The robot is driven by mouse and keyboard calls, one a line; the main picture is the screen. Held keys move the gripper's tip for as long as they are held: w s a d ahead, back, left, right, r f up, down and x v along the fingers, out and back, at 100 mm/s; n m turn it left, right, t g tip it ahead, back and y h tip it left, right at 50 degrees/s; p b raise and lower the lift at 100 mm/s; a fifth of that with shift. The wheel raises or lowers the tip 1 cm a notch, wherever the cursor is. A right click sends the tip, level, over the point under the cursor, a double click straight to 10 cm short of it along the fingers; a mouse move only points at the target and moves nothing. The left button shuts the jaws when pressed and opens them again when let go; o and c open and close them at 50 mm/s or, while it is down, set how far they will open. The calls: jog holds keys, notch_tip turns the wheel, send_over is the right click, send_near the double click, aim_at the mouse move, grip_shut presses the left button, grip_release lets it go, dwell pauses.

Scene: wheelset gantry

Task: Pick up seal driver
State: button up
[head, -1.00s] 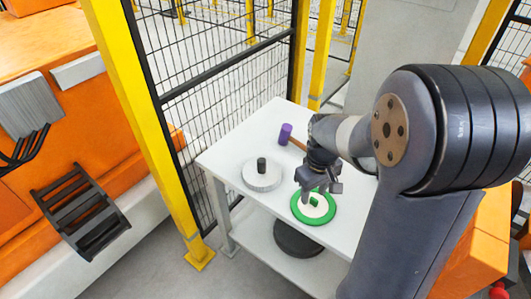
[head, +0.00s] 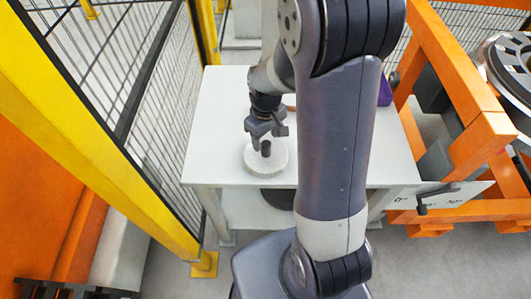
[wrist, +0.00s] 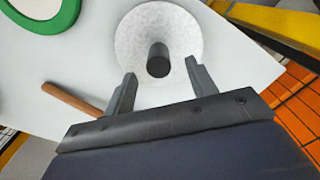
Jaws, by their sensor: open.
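The seal driver, which I take to be the pale speckled disc with a dark upright post, lies on the white table (head: 215,110). Its disc (head: 266,163) shows below my gripper in the head view. In the wrist view its dark post (wrist: 158,60) stands at the middle of the pale disc (wrist: 135,35). My gripper (head: 266,135) points down over it. In the wrist view the open fingers (wrist: 160,75) stand on either side of the post's near end, with clear gaps and nothing held. How far the fingertips are above the disc, I cannot tell.
In the wrist view a green ring with a pale centre (wrist: 70,22) and a wooden handle (wrist: 72,99) lie to the left. A purple object (head: 385,92) shows behind my arm. A yellow post and mesh fence (head: 100,150) stand left; an orange frame (head: 465,115) stands right.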

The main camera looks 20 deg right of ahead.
aim_at(266, 143)
jog(key=shift+s+f, duration=0.1)
jog(key=shift+f, duration=0.45)
jog(key=shift+f+p, duration=0.5)
jog(key=shift+f, duration=1.65)
grip_shut()
